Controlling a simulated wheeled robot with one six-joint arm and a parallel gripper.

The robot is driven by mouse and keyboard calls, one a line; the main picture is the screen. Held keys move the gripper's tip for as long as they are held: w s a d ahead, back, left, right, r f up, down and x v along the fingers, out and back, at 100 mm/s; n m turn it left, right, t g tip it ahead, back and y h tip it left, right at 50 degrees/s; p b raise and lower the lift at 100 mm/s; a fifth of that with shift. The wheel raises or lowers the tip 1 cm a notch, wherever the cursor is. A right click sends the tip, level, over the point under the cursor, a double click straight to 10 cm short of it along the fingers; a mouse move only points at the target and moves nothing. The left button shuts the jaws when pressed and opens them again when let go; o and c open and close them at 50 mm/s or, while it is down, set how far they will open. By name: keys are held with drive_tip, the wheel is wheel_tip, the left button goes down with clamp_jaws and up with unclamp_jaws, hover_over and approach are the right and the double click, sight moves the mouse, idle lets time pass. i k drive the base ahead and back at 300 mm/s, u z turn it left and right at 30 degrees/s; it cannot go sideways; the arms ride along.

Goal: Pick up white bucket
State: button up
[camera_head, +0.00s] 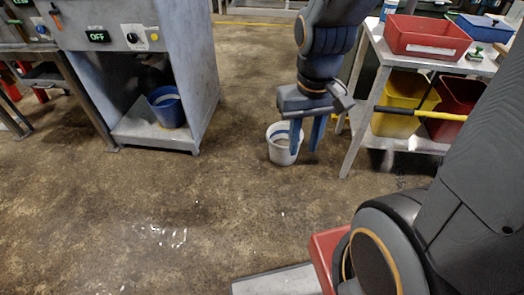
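The white bucket (279,151) stands upright on the concrete floor, left of the metal cart. My gripper (305,151) points down at it with its blue fingers apart. The left finger overlaps the right part of the bucket in the picture. The right finger is just past the bucket's right side. I cannot tell whether either finger touches the bucket. Part of the bucket's right side is hidden behind the left finger.
A metal cart (352,153) stands at right, with a red tray (425,38) on top and yellow (399,122) and red bins below. The compactor (203,75) at left holds a blue bucket (167,108). The floor between is clear.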

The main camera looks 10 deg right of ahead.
sight(277, 133)
drive_tip(key=u, duration=0.4)
drive_tip(key=i, duration=1.2)
drive_tip(key=z, duration=1.65)
